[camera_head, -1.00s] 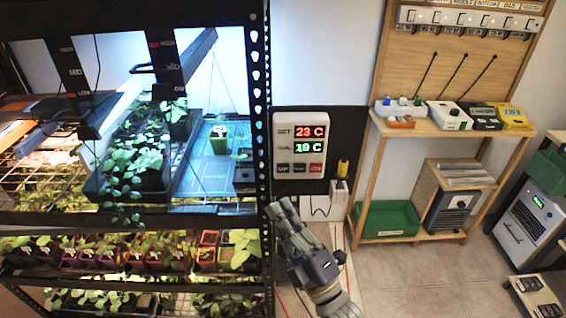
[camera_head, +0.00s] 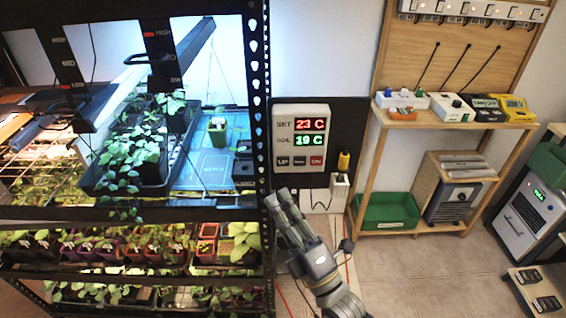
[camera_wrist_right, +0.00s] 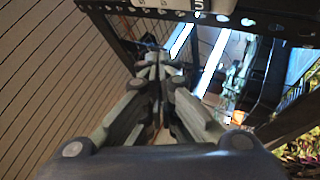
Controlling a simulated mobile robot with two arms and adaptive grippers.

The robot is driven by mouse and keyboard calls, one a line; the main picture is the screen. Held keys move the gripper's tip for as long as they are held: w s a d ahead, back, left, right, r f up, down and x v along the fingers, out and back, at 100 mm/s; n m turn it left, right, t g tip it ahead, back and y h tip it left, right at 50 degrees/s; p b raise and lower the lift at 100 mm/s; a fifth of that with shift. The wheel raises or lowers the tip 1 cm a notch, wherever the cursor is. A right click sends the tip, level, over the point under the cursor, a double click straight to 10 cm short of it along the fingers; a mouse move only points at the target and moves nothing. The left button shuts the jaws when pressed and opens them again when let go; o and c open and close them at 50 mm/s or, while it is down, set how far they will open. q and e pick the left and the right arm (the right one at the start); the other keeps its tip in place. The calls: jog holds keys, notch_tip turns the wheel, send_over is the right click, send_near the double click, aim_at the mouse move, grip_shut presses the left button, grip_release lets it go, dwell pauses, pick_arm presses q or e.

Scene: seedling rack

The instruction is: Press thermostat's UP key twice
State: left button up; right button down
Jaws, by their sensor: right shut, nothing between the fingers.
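The thermostat (camera_head: 302,138) is a white box on a dark panel right of the rack post. Its display reads SET 23 C in red and SOIL 19 C in green. Along its lower edge sit a dark UP key (camera_head: 283,161), a dark middle key and a red key. My right gripper (camera_head: 279,194) is below the thermostat with its fingers pointing up toward the key row, apart from it in the picture. Its fingers are closed together and empty; they also show in the right wrist view (camera_wrist_right: 155,65). The left gripper is not in view.
The black rack post (camera_head: 260,120) stands close left of the thermostat. A yellow-handled tool (camera_head: 343,162) and a white outlet box (camera_head: 339,190) are just right. A wooden bench (camera_head: 450,120) with a green crate (camera_head: 388,211) stands further right. Tiled floor lies in front.

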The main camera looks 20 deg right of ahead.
aim_at(283, 162)
jog(key=w+d+b, duration=0.1)
jog(key=w+d, duration=0.1)
jog(key=w, duration=0.5)
jog(key=shift+b, duration=0.35)
jog(key=shift+w, duration=0.15)
dwell(1.0)
jog(key=shift+w+d, duration=0.15)
jog(key=shift+w, duration=0.15)
jog(key=shift+w+d, duration=0.1)
jog(key=shift+w, duration=0.2)
dwell(0.5)
jog(key=shift+s, duration=0.1)
jog(key=shift+s+a, duration=0.2)
jog(key=shift+s, duration=0.45)
